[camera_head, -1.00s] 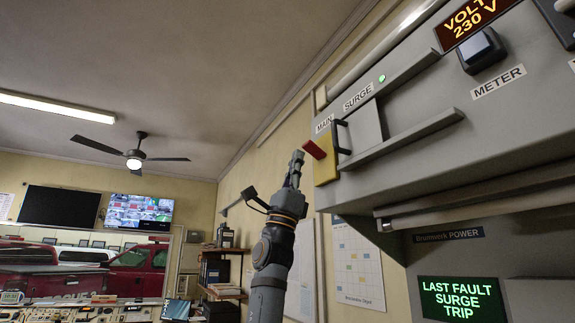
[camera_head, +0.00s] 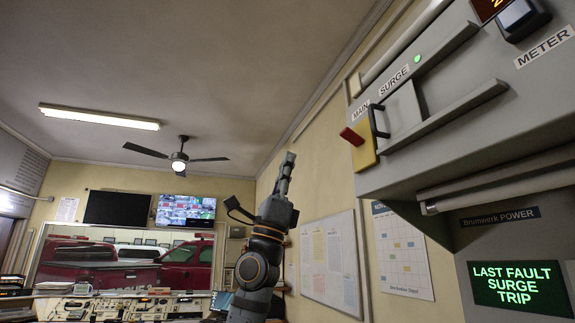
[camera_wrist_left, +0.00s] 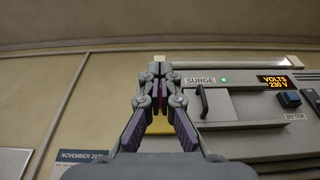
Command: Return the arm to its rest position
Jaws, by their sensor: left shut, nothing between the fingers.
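My left gripper (camera_head: 286,172) points upward in the middle of the head view, shut and empty. It is left of the grey power cabinet (camera_head: 400,170) and apart from it. In the left wrist view the gripper's fingers (camera_wrist_left: 160,85) are together, in front of the yellow MAIN switch plate. The yellow plate (camera_head: 364,153) with its red lever (camera_head: 351,136) is on the cabinet's left end. Beside it is the SURGE cover with a black handle (camera_head: 377,120) and a lit green lamp (camera_head: 417,59). My right gripper is not in view.
A green screen (camera_head: 519,287) on the cabinet reads LAST FAULT SURGE TRIP. Wall papers (camera_head: 330,262) and a calendar (camera_head: 402,250) hang behind. A ceiling fan (camera_head: 178,160) and a console desk (camera_head: 120,306) are farther off. Open air lies left of my arm.

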